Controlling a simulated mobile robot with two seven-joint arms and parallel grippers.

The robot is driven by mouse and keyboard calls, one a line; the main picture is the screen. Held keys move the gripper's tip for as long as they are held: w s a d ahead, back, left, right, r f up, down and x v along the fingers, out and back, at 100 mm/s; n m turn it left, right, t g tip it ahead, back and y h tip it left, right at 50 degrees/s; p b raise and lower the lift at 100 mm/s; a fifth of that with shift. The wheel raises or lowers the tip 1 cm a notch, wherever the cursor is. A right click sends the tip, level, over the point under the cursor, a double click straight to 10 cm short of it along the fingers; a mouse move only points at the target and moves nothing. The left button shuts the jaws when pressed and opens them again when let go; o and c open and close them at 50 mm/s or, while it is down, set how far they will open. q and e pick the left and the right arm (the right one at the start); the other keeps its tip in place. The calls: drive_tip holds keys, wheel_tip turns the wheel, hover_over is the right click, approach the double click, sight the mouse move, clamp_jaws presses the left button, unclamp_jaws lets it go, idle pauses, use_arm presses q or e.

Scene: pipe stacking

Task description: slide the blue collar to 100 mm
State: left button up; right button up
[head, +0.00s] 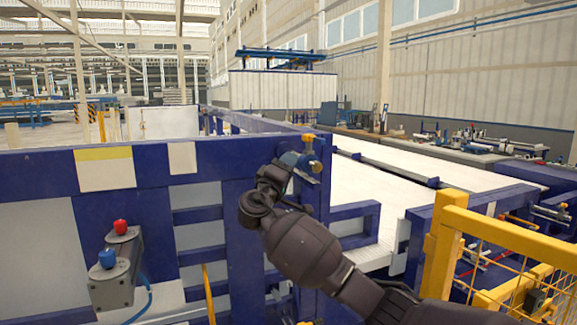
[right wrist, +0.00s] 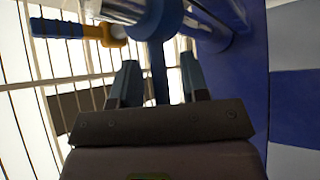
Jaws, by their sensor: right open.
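The blue collar (head: 291,158) sits on a metal rod on the front of the blue frame, just beyond my right gripper (head: 277,170). In the right wrist view the collar (right wrist: 168,18) is round the shiny rod (right wrist: 118,9), and a dark blue stem hangs from it. My right gripper (right wrist: 158,75) is open, with one finger on each side of this stem. I cannot tell whether either finger touches it. The gripper partly hides the collar in the head view, and no scale marks can be read. My left gripper is not in view.
A yellow and blue handle (right wrist: 112,33) is beside the collar. The blue frame's panel (right wrist: 245,85) is close on the right in the wrist view. A grey box with red and blue buttons (head: 117,270) is at left. A yellow mesh guard (head: 490,250) stands at right.

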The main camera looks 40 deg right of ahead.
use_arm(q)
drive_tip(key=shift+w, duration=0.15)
use_arm(e)
drive_tip(key=shift+d, duration=0.15)
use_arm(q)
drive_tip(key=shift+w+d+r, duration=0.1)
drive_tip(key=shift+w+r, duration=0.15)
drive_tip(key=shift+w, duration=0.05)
use_arm(e)
clamp_jaws()
drive_tip(key=shift+w, duration=0.1)
drive_tip(key=w+b, duration=0.1)
drive_tip(key=w, duration=0.1)
drive_tip(key=w+d+b, duration=0.1)
drive_tip(key=w+b, duration=0.1)
drive_tip(key=w, duration=0.1)
drive_tip(key=shift+d, duration=0.1)
drive_tip(key=shift+c, duration=0.7)
unclamp_jaws()
drive_tip(key=shift+s+r, duration=0.1)
drive_tip(key=shift+o, duration=0.7)
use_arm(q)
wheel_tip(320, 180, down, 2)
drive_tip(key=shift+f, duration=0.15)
